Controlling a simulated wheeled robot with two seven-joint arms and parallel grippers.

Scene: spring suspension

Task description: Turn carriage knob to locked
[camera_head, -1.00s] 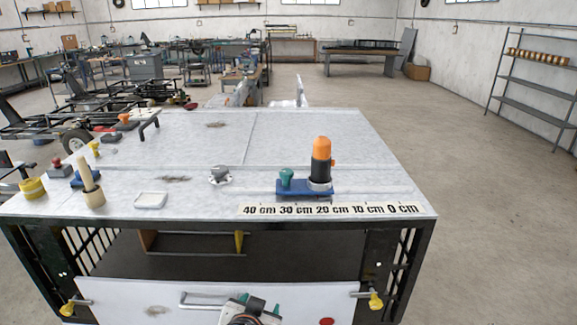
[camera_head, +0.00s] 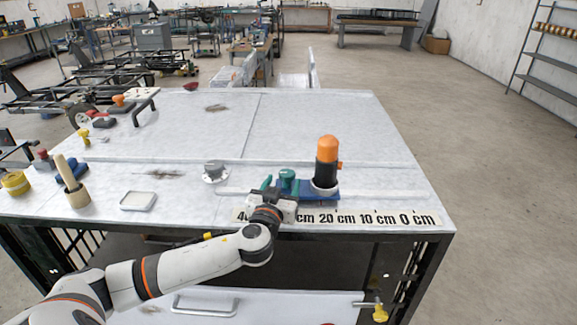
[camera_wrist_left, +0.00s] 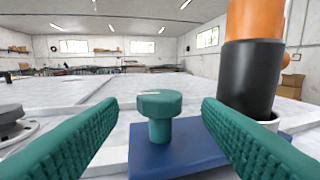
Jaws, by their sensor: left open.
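The carriage is a blue plate (camera_head: 314,190) on the white bench top. It carries a green knob (camera_head: 288,178) and, to the right, a black cylinder with an orange cap (camera_head: 327,158). The knob (camera_wrist_left: 160,108) has a faceted head with a pale mark on top, on a narrower stem. My left gripper (camera_head: 277,181) is at the carriage's left end. In the left wrist view its green fingers (camera_wrist_left: 160,138) are open, one on each side of the knob and apart from it. The knob stands a little beyond the fingertips. My right gripper is not in view.
A ruler strip (camera_head: 375,218) runs along the front edge, partly hidden by my left arm. A grey round fitting (camera_head: 214,170) stands left of the carriage. The bench's back is mostly clear.

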